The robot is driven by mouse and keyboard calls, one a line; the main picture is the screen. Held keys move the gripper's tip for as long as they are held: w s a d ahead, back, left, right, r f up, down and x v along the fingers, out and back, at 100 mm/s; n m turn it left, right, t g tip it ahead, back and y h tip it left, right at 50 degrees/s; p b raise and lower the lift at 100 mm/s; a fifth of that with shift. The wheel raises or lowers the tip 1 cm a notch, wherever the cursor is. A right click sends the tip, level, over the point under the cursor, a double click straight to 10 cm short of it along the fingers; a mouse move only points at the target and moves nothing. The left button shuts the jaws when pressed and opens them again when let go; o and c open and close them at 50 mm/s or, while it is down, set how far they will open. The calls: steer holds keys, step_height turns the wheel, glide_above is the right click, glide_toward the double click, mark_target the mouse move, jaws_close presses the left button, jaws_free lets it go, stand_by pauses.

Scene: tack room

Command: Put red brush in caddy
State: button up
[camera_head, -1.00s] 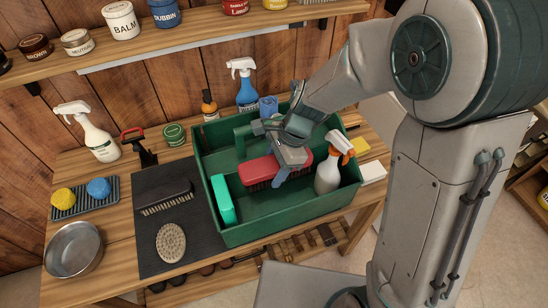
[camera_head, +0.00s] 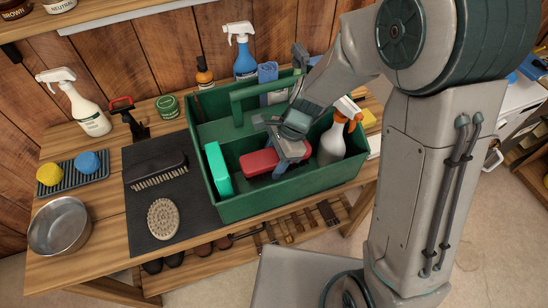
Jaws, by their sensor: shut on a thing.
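The red brush (camera_head: 259,163) is inside the green caddy (camera_head: 268,208), in its front compartment. My gripper (camera_head: 285,160) reaches down into the caddy from the upper right and is shut on the brush. The fingers cover the brush's right part. The brush lies roughly level, below the rim. I cannot tell whether it touches the caddy floor, as the front wall hides its underside.
In the caddy, a teal sponge (camera_head: 218,168) stands left of the brush and a white spray bottle with an orange head (camera_head: 332,142) stands right. The caddy handle (camera_head: 237,105) rises behind. A dark brush (camera_head: 157,170) and an oval brush (camera_head: 163,218) lie on the mat.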

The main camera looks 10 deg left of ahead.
steer(key=shift+f, duration=0.1)
steer(key=o, duration=1.3)
steer(key=v, duration=1.4)
steer(key=shift+a+b, duration=0.15)
steer(key=shift+b, duration=0.25)
steer(key=s+d+r+n+t+h, duration=0.1)
steer(key=s+d+n+t, duration=0.1)
steer(key=d, duration=0.4)
steer(key=s+d+r+n+t+h, duration=0.1)
steer(key=s+d+n+t, duration=0.1)
steer(key=s+d+n, duration=0.3)
steer(key=s+d+r+n+t+h, duration=0.2)
steer(key=s+d+n, duration=0.1)
steer(key=d, duration=0.4)
steer(key=shift+s+d+n, duration=0.25)
steer(key=shift+d+n, duration=0.15)
steer(key=shift+n, duration=0.5)
